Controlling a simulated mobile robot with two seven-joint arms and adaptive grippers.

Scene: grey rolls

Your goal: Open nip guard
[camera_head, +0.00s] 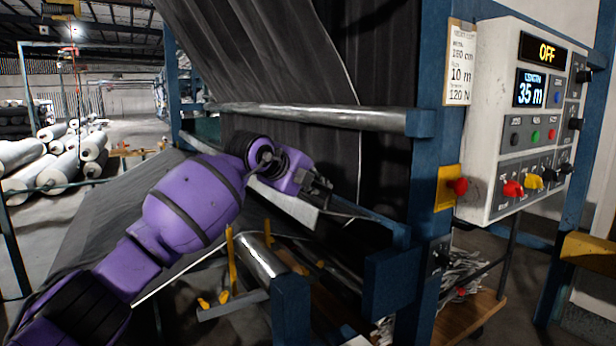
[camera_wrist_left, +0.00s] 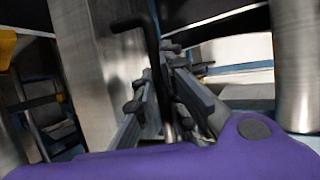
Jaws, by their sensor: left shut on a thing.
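My left gripper (camera_head: 320,190) reaches in from the left to the roller frame, below the long upper metal roller. In the left wrist view its fingers (camera_wrist_left: 172,105) are closed around a thin black bent handle (camera_wrist_left: 150,45). A pale metal panel (camera_head: 287,204), which looks like the nip guard, lies just below the gripper in the head view. A broad grey metal surface (camera_wrist_left: 105,65) stands beside the handle in the left wrist view; I cannot tell if it is the same panel. My forearm hides part of the frame. My right gripper is not in view.
The upper roller (camera_head: 310,116) spans the blue frame (camera_head: 430,190), with dark fabric (camera_head: 290,60) hanging behind. A lower metal roller (camera_head: 262,258) and yellow levers (camera_head: 230,262) sit below my arm. The control box (camera_head: 530,115) at right reads OFF. White rolls (camera_head: 60,160) lie far left.

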